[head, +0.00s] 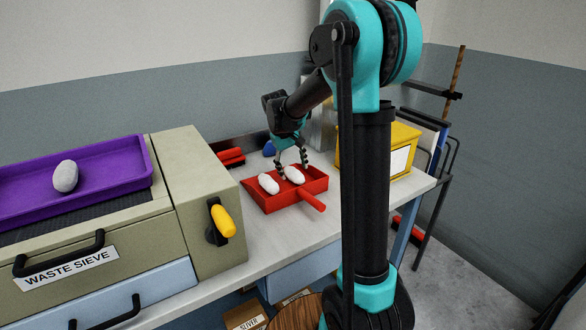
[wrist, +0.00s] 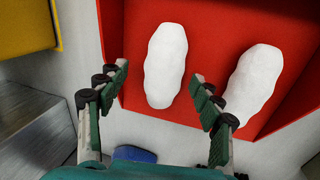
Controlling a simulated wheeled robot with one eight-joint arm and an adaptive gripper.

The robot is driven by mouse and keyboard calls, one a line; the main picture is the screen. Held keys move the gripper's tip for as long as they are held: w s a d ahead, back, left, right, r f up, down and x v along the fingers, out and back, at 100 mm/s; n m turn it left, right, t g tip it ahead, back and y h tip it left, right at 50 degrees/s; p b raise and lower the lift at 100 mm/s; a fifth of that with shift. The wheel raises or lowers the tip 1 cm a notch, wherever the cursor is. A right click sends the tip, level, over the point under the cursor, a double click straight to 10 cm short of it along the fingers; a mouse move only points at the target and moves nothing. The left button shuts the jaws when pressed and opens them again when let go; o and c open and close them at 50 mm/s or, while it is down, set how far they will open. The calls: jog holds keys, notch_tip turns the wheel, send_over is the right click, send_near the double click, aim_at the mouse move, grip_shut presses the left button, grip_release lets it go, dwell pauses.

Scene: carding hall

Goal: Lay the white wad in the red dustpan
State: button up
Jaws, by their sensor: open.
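The red dustpan (head: 305,196) lies on the worktop with its handle toward the front right. Two white wads lie in it, a left one (head: 268,184) and a right one (head: 295,175). My gripper (head: 292,167) is open just over the right wad, fingers on either side of it. In the wrist view that wad (wrist: 165,65) lies ahead between the open fingers, and the other wad (wrist: 252,82) is to the right. I cannot tell whether a finger touches it. A greyer wad (head: 65,176) sits in the purple tray (head: 120,170) at the left.
The tray rests on the waste sieve cabinet (head: 190,170), which has a yellow-handled lever (head: 223,221). A yellow box (head: 380,150) stands right of the dustpan. A red object (head: 231,157) and a blue one (head: 269,149) lie behind it. Worktop in front is clear.

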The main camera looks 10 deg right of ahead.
jog(key=shift+r, duration=0.1)
jog(key=v, duration=1.1)
jog(key=shift+a+r, duration=0.15)
jog(key=shift+r, duration=0.25)
